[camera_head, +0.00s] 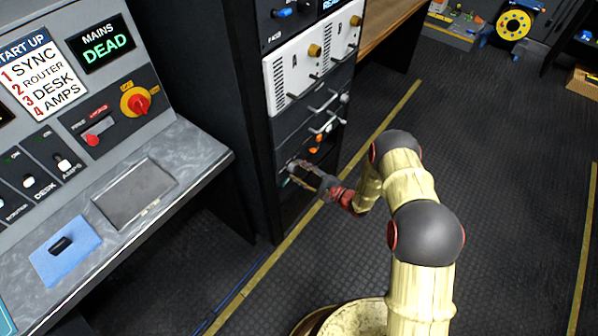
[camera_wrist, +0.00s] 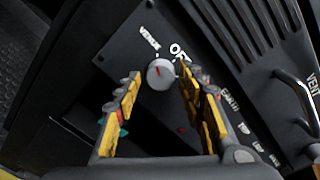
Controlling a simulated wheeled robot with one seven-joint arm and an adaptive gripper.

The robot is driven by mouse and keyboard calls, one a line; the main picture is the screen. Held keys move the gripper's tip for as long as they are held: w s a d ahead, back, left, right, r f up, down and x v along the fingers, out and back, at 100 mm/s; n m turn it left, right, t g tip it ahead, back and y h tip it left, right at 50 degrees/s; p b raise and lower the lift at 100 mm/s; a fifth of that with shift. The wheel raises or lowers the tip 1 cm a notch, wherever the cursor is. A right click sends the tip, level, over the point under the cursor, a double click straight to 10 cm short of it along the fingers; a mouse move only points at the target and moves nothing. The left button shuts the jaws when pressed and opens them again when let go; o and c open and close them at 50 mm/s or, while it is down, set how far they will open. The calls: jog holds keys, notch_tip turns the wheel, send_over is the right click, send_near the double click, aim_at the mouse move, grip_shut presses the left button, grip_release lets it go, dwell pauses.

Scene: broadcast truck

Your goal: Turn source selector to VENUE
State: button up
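A label that looks like OFF (camera_wrist: 178,52) is above and right, partly hidden by a finger. My gripper (camera_wrist: 159,79) has its yellow-and-black fingers apart, one on each side of the knob; contact cannot be told. In the head view my gripper (camera_head: 303,173) is at the lower front of the equipment rack, where it hides the knob.
The rack (camera_head: 312,75) has handles and orange knobs above my gripper. A vent grille (camera_wrist: 262,35) and a metal handle (camera_wrist: 297,92) lie right of the knob. A control desk (camera_head: 190,150) stands left, with a MAINS DEAD sign (camera_head: 106,45). Open floor (camera_head: 510,200) lies right.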

jog(key=shift+o, duration=0.5)
jog(key=shift+d, duration=0.1)
jog(key=v, duration=1.1)
jog(key=shift+s+d, duration=0.3)
